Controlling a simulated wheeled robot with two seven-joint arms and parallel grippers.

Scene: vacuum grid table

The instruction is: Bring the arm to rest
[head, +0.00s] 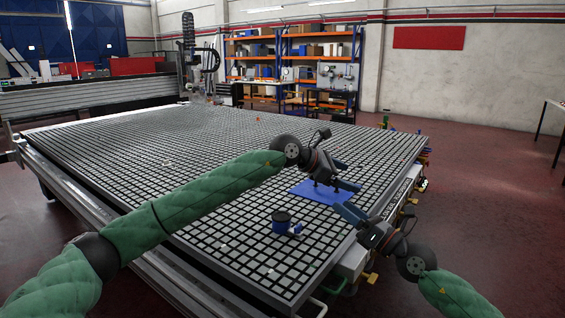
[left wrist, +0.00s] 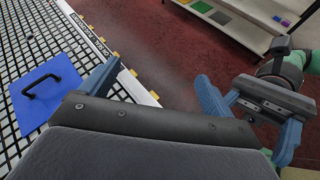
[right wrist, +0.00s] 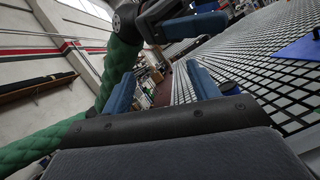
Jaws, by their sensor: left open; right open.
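My left gripper (head: 351,176) is open and empty. It hangs over the right edge of the grid table (head: 240,247), near a blue plate (head: 312,193). My right gripper (head: 366,211) is lower and closer, also open and empty, by the same edge. In the left wrist view the left fingers (left wrist: 155,88) stand wide apart, with the right gripper (left wrist: 262,118) beyond them to the right. In the right wrist view the right fingers (right wrist: 163,88) are apart with nothing between them. Both green-sleeved arms are bent.
The blue plate has a black handle (left wrist: 42,86) and lies flat on the grid. A dark blue round container (head: 281,226) with a small blue piece beside it stands nearer the front. Clamps and fittings line the table's right side. The red floor to the right is mostly clear.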

